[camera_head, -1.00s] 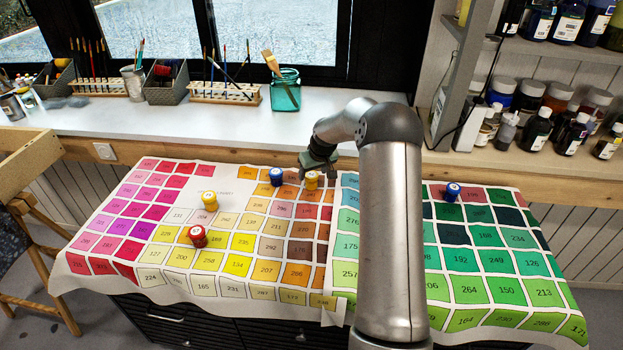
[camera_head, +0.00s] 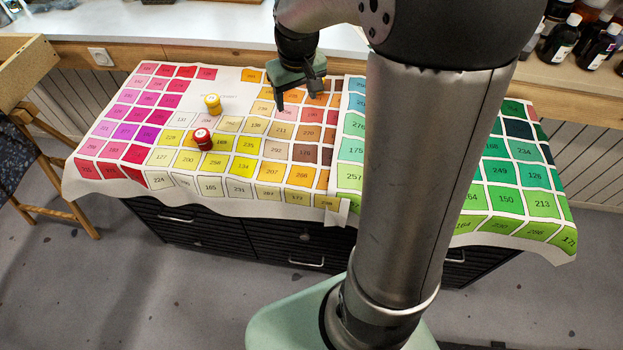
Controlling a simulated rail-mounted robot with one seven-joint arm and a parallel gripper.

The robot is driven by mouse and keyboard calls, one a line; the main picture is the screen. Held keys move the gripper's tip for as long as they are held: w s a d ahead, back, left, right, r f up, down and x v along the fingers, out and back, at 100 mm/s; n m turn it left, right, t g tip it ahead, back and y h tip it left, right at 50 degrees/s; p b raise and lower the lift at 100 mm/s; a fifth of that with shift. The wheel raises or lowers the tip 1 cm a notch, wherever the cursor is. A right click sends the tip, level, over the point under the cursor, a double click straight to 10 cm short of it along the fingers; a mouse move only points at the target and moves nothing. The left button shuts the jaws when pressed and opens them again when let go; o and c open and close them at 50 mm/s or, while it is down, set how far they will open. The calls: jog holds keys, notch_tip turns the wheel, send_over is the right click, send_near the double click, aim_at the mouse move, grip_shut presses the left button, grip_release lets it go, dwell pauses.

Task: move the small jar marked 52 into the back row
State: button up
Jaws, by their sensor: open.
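A yellow jar (camera_head: 213,104) stands upright on the pale upper-left part of the colour chart (camera_head: 340,205). A red jar (camera_head: 203,139) with a pale mark on its lid stands nearer to me on the yellow squares. The marks on both lids are too small to read, so I cannot tell which jar is 52. My gripper (camera_head: 298,101) is open above the orange squares, right of both jars, with its fingers pointing down. No other jar shows on the chart; my gripper and arm cover part of it.
A pale windowsill counter (camera_head: 180,30) runs behind the chart, and dark bottles (camera_head: 562,36) stand at the upper right. Black drawers (camera_head: 285,243) are below the chart. A wooden stool (camera_head: 60,190) stands at left. The chart's front left is clear.

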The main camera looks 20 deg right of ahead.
jog(key=s+a+g, duration=0.1)
jog(key=s+a, duration=0.2)
jog(key=s, duration=0.8)
jog(key=s+a+f, duration=0.1)
jog(key=s+a, duration=0.2)
jog(key=s, duration=0.8)
jog(key=shift+s+g+y, duration=0.2)
jog(key=shift+g+y, duration=0.1)
jog(key=shift+g, duration=0.1)
